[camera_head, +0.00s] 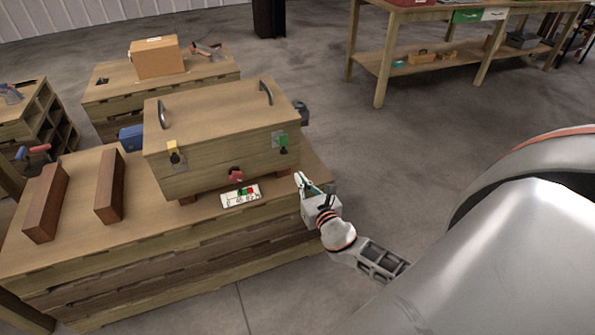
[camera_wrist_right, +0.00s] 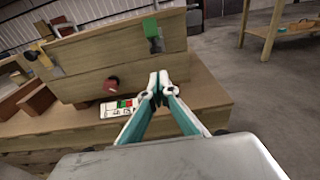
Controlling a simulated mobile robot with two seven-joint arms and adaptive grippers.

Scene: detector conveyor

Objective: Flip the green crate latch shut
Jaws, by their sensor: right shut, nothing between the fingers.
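The wooden crate (camera_head: 215,170) stands on the workbench with its lid down. Its green latch (camera_head: 283,141) is on the front face at the right, with a dark part below it; it also shows in the right wrist view (camera_wrist_right: 151,27). A yellow latch (camera_head: 173,148) is on the front face at the left. A red knob (camera_head: 236,174) sits low between them. My right gripper (camera_head: 301,178) is shut and empty, in front of and below the green latch, apart from it. In the right wrist view its fingertips (camera_wrist_right: 158,78) meet below the latch. My left gripper is not in view.
A white card (camera_head: 240,196) with coloured marks lies before the crate on the workbench (camera_head: 165,240). Two brown blocks (camera_head: 109,187) (camera_head: 46,203) lie at the left. Open floor lies right of the bench.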

